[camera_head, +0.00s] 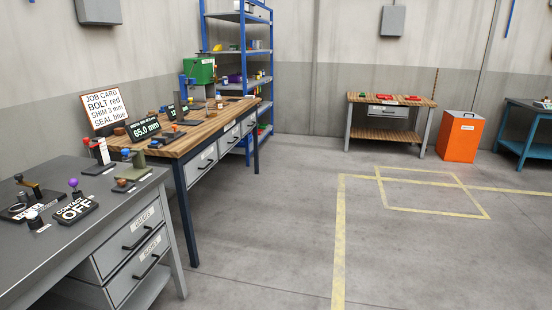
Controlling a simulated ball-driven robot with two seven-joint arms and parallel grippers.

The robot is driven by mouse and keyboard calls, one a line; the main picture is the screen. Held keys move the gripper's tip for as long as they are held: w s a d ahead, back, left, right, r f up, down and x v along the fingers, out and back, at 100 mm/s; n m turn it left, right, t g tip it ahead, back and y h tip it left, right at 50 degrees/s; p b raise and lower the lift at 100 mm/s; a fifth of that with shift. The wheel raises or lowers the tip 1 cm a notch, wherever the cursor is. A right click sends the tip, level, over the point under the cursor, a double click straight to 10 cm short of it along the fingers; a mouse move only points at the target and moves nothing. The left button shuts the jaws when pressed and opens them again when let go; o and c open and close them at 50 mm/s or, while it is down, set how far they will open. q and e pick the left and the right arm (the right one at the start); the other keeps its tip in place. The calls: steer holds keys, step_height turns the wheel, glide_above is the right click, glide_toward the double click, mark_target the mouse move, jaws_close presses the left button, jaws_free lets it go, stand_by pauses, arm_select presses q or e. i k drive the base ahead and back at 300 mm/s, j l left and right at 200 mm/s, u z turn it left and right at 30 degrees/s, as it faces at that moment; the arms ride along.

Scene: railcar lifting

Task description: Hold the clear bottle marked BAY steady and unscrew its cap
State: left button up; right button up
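I cannot make out a clear bottle marked BAY or its cap in the head view. Several small items stand on the wooden-topped workbench (190,146) at the left, too small to tell apart for certain. Neither of my grippers is in view.
A grey drawer bench (130,178) with small devices is at near left. A job card (104,108) stands by the workbench. Behind are a blue shelf rack (237,17), another bench (383,136), an orange bin (460,139) and a teal table (531,148). The middle floor is clear.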

mark_target(218, 98)
steer(key=i+l+z, duration=0.1)
steer(key=i+z, duration=0.35)
steer(key=i, duration=3.55)
steer(key=i+l+u, duration=0.1)
steer(key=i, duration=0.55)
steer(key=i+l+u, duration=0.1)
steer(key=i, duration=0.6)
steer(key=i+u, duration=0.4)
steer(key=i+l+u, duration=0.15)
steer(key=u, duration=0.25)
steer(key=i+l+u, duration=0.2)
steer(key=u, duration=0.2)
steer(key=i+l+u, duration=0.4)
steer(key=k+j, duration=0.05)
steer(key=k, duration=0.05)
